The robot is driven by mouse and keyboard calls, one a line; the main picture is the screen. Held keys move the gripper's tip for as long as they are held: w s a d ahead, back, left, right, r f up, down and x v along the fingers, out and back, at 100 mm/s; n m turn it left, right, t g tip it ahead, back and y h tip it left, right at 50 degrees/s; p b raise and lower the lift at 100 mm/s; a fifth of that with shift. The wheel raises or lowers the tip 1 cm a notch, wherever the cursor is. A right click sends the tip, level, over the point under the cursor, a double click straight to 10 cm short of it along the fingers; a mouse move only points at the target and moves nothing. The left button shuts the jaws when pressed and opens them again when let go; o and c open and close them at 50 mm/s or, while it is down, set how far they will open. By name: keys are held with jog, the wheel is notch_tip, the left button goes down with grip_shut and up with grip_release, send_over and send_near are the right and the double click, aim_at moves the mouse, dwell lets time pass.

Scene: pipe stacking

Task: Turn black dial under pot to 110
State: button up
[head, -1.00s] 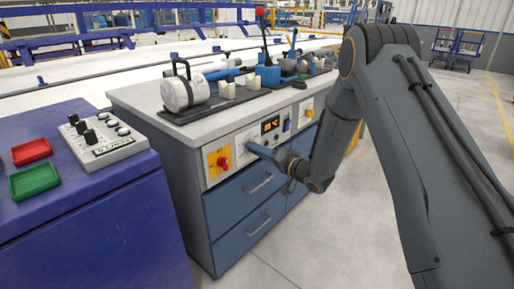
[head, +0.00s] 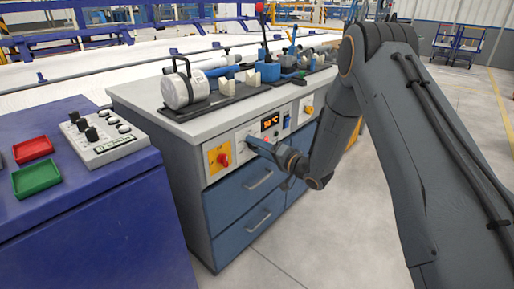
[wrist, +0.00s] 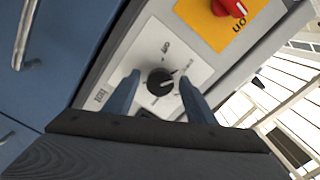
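The black dial (wrist: 160,82) sits on a white square plate with printed marks on the cabinet's front panel, in the wrist view. Its marks are too small to read surely. My gripper (wrist: 160,76) has its two blue fingers on either side of the dial, with gaps showing between them and it. In the head view my gripper (head: 252,143) is at the panel and hides the dial. A lit orange temperature display (head: 270,123) is just above; its digits look like the nineties, but are blurred.
A red switch on a yellow plate (head: 219,157) is left of my gripper; another yellow-plated knob (head: 308,108) is to the right. Blue drawers (head: 245,190) with handles are below. A blue table (head: 90,195) with trays stands left. Floor at right is clear.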

jog(key=v, duration=0.7)
jog(key=shift+s+d+p, duration=0.25)
jog(key=shift+d+p, duration=0.1)
